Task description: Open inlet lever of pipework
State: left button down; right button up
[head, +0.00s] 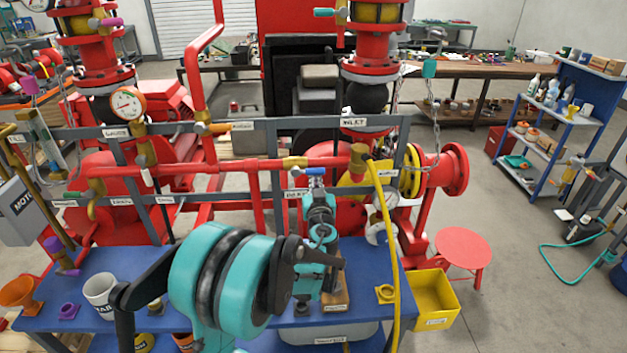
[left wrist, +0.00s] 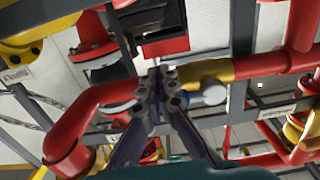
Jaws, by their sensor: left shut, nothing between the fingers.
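My left gripper (head: 312,183) is in front of the pipework's red pipe, its fingers together and empty. A small blue lever (head: 309,170) sits on the pipe right at the fingertips, next to a brass valve body (head: 295,162). I cannot tell whether the fingers touch the lever. In the left wrist view the closed fingers (left wrist: 157,75) reach up towards the red pipe, beside a brass fitting (left wrist: 205,72) and a grey rounded part (left wrist: 213,95). A label (head: 353,122) above seems to read INLET. My right gripper is not in view.
A grey frame (head: 270,125) crosses above the pipe. A yellow hose (head: 385,230) hangs to the right of my gripper from a brass fitting (head: 358,155). The blue table (head: 110,262) below holds a white cup (head: 99,290) and funnel (head: 20,292). A yellow bin (head: 435,295) stands at right.

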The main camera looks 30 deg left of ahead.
pick_arm(q)
jog(key=f+b+v, duration=0.1)
jog(key=v, duration=0.8)
dwell(0.5)
dwell(0.4)
jog(key=s+d+f+m+g+h+b, duration=0.1)
jog(key=s+f+g+h, duration=0.15)
jog(key=s, duration=0.45)
jog(key=s+d+f+m+g+h+b, duration=0.1)
jog(key=s+d+f+g, duration=0.2)
jog(key=s, duration=0.4)
jog(key=s+d+f+m+g+h+b, duration=0.1)
jog(key=s+d+f+m+g+h, duration=0.2)
jog(key=s+d, duration=0.6)
notch_tip(320, 180, down, 4)
jog(key=s+m+h, duration=0.1)
jog(key=s+h, duration=0.1)
jog(key=shift+d+h, duration=0.35)
